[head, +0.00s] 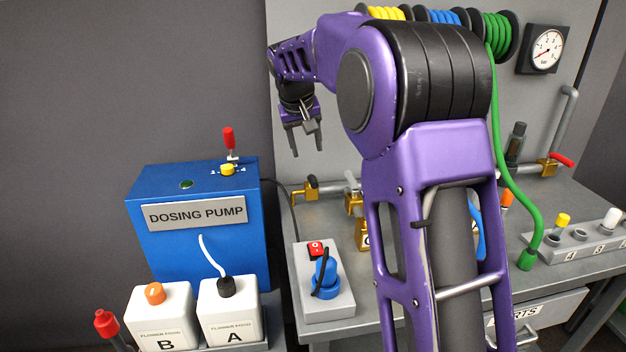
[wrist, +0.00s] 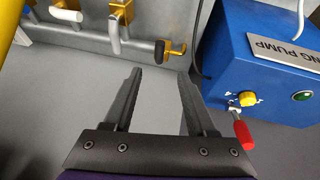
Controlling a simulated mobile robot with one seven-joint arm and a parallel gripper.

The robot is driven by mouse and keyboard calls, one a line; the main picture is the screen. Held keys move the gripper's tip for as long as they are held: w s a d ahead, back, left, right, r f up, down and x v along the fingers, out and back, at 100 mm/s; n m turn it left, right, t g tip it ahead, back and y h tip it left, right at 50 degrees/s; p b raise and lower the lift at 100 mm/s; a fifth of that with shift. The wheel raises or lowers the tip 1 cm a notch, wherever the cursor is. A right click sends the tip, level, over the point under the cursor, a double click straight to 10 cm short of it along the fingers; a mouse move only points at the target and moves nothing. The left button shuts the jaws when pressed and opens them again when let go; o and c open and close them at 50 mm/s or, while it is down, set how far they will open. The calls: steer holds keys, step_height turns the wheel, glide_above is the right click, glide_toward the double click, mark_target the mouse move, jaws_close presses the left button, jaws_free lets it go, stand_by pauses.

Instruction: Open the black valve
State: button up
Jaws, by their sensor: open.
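A brass valve with a short black handle (head: 311,181) sits at the left end of the grey pipe on the bench. In the wrist view this black valve (wrist: 160,52) is at the upper middle, just beyond my fingertips. Its handle looks short there, and I cannot tell its exact angle. My gripper (head: 306,151) is open and empty, pointing down above the valve in the head view. In the wrist view the gripper's fingers (wrist: 159,73) are spread apart with nothing between them, and neither seems to touch the valve.
A blue dosing pump box (head: 190,220) with a red-handled lever (head: 229,139) stands left of the valve. Grey-handled (wrist: 114,35) and white-handled (wrist: 66,14) valves are along the same pipe. A switch box (head: 327,295) with a blue plug sits in front. My arm hides the middle bench.

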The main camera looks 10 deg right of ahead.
mark_target(313, 181)
steer(key=b+x, duration=0.1)
steer(key=x, duration=1.2)
steer(key=shift+w+f, duration=0.1)
steer(key=shift+f, duration=0.15)
steer(key=shift+c, duration=0.4)
jaws_close()
stand_by(0.4)
